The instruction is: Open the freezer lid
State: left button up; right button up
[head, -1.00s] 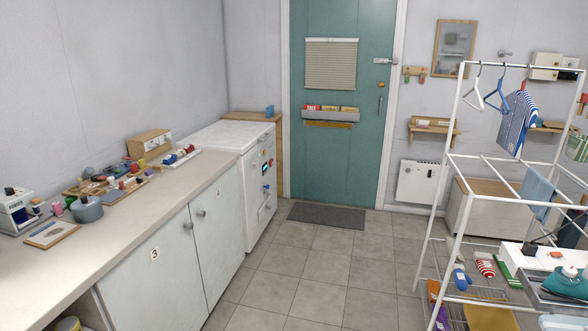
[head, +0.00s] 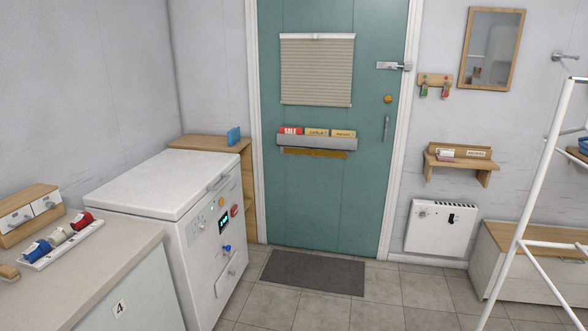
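The chest freezer (head: 206,240) is a white box at the left, between the counter and the teal door. Its white lid (head: 158,183) lies flat and closed on top. A handle (head: 219,182) sits at the lid's front edge. The front panel has a small dark display (head: 223,223), a red part and a blue knob. Neither of my grippers shows in the head view.
The counter (head: 105,262) at the lower left stands close beside the freezer and holds a rack of spools (head: 61,242). Tiled floor is free in front of the freezer, with a dark mat (head: 313,272) by the teal door (head: 318,205). A white drying rack (head: 528,210) stands at the right.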

aim_at(165, 186)
jog(key=i+z, duration=0.1)
jog(key=i, duration=0.4)
jog(key=i+j, duration=0.1)
jog(key=i, duration=0.45)
jog(key=i+z, duration=0.15)
jog(key=i, duration=0.35)
jog(key=i+j+z, duration=0.1)
jog(key=i, duration=0.45)
jog(key=i+j, duration=0.2)
jog(key=i, duration=0.3)
jog(key=i+l+u, duration=0.35)
jog(key=i, duration=0.15)
jog(key=i+l+u, duration=0.4)
jog(key=i+u, duration=0.1)
jog(key=u, duration=1.65)
